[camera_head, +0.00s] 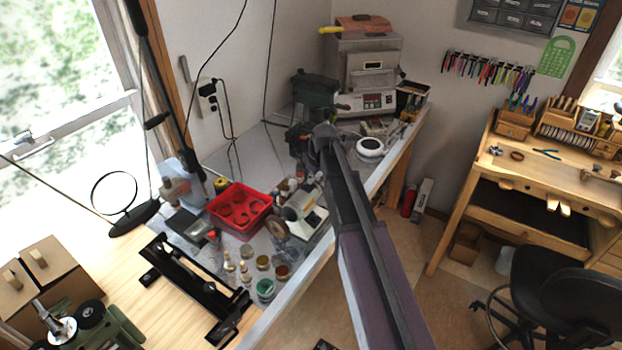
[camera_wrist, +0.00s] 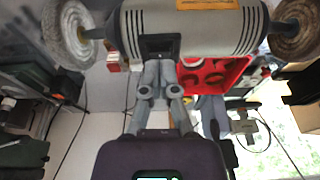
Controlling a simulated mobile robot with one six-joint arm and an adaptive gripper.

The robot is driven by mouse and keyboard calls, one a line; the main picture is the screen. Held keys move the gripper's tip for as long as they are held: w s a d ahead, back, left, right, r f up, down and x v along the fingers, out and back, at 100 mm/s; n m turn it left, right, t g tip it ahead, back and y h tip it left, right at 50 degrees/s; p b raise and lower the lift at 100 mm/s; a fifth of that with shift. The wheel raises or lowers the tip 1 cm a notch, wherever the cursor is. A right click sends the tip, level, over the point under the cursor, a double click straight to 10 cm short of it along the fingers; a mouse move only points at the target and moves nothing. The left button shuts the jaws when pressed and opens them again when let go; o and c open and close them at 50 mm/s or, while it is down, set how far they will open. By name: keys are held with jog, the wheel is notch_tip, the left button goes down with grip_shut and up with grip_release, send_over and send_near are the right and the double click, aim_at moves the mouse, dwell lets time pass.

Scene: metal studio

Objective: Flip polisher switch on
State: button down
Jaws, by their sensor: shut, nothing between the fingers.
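The polisher (camera_wrist: 190,32) fills the top of the wrist view. The switch position is not readable. In the head view the polisher (camera_head: 300,208) stands on the bench, partly behind my arm; my fingertips cannot be made out there.
A red tray (camera_head: 240,223) with round pieces lies left of the polisher and shows in the wrist view (camera_wrist: 233,70). Several small jars (camera_head: 265,287) stand in front. A black rail-like tool (camera_head: 195,285) lies at the front left. A kiln-like oven (camera_head: 365,72) stands at the back.

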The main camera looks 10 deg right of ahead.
jog(key=shift+f, duration=0.4)
